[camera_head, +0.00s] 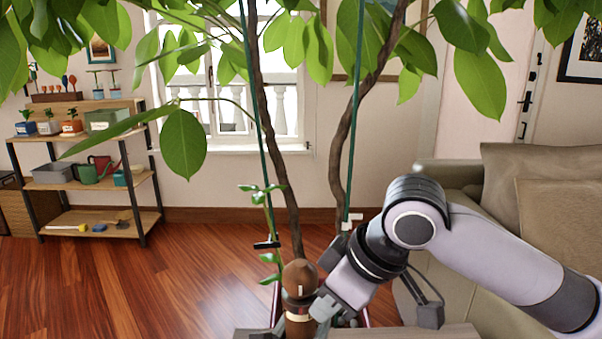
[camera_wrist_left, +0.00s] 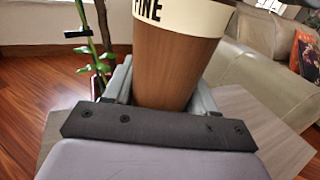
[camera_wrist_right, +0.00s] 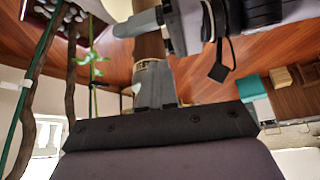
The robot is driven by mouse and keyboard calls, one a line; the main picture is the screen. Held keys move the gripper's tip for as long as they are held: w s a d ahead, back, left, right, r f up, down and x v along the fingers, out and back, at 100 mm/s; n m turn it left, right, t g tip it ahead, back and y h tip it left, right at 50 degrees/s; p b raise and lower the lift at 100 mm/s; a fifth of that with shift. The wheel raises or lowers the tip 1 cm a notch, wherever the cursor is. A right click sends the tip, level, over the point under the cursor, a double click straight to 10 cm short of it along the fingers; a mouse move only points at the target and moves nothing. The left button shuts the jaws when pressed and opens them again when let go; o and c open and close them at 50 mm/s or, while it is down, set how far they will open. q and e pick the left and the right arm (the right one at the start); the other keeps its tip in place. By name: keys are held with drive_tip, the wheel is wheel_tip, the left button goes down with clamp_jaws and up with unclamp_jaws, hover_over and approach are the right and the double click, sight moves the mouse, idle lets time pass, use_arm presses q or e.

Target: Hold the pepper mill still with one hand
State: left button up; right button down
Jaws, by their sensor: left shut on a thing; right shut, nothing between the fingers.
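The pepper mill stands upright at the bottom of the head view, with a round brown wooden knob (camera_head: 300,278), a metal ring and a cream band. My left gripper (camera_wrist_left: 163,95) is shut on its brown body (camera_wrist_left: 170,60), below the cream band, which reads "FINE". In the head view the left gripper is out of sight. My right gripper (camera_head: 326,308) is close beside the mill's upper part, on the right. It is shut with nothing between its fingers. In the right wrist view its fingers (camera_wrist_right: 155,92) hide part of the mill; I cannot tell whether they touch it.
A table top (camera_head: 430,332) shows at the bottom edge. A leafy plant with tall trunks (camera_head: 345,150) rises close behind the mill. A beige sofa (camera_head: 500,210) stands at the right. A shelf with pots and tools (camera_head: 85,185) is far left, with open floor before it.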

use_arm(q)
drive_tip(key=shift+s+f, duration=0.1)
drive_tip(key=shift+f, duration=0.35)
use_arm(e)
drive_tip(key=shift+w+d, duration=0.15)
drive_tip(key=shift+w, duration=0.1)
drive_tip(key=shift+w+d, duration=0.35)
drive_tip(key=shift+w, duration=0.3)
drive_tip(key=shift+w+d, duration=0.3)
drive_tip(key=shift+w, duration=0.3)
wheel_tip(320, 180, up, 6)
drive_tip(key=shift+d, duration=0.4)
use_arm(q)
drive_tip(key=shift+r, duration=0.1)
use_arm(e)
drive_tip(key=shift+r, duration=0.15)
idle(0.4)
